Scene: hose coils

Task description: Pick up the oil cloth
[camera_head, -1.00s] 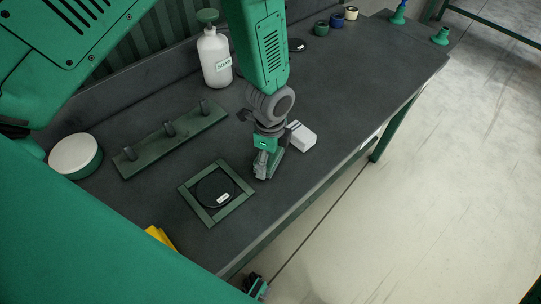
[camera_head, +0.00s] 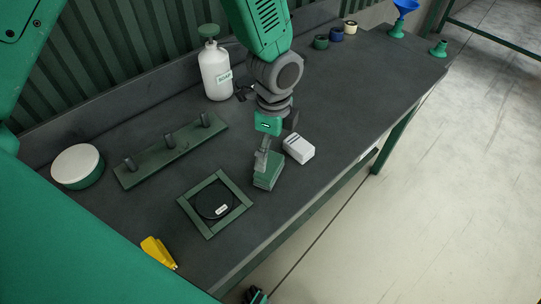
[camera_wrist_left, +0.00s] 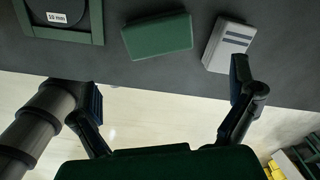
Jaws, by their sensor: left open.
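A green folded block, which I take for the oil cloth (camera_head: 268,177), lies on the dark bench between a square green frame and a white-grey box. It also shows in the left wrist view (camera_wrist_left: 157,37), near the bench edge. My left gripper (camera_head: 263,158) is beside and above it in the head view, hiding part of it. In the left wrist view my left gripper (camera_wrist_left: 167,92) has its fingers wide apart with nothing between them. The cloth lies beyond the fingertips. A dark and green part at the bottom of the head view, perhaps my right gripper (camera_head: 257,295), is mostly cut off.
The white-grey box (camera_head: 299,148) stands close to the cloth. The green frame (camera_head: 237,207) holds a black coil. A pegged rack (camera_head: 172,152), soap bottle (camera_head: 215,71), round white-topped tub (camera_head: 77,167) and yellow item (camera_head: 158,252) are around. The bench's right part is mostly clear.

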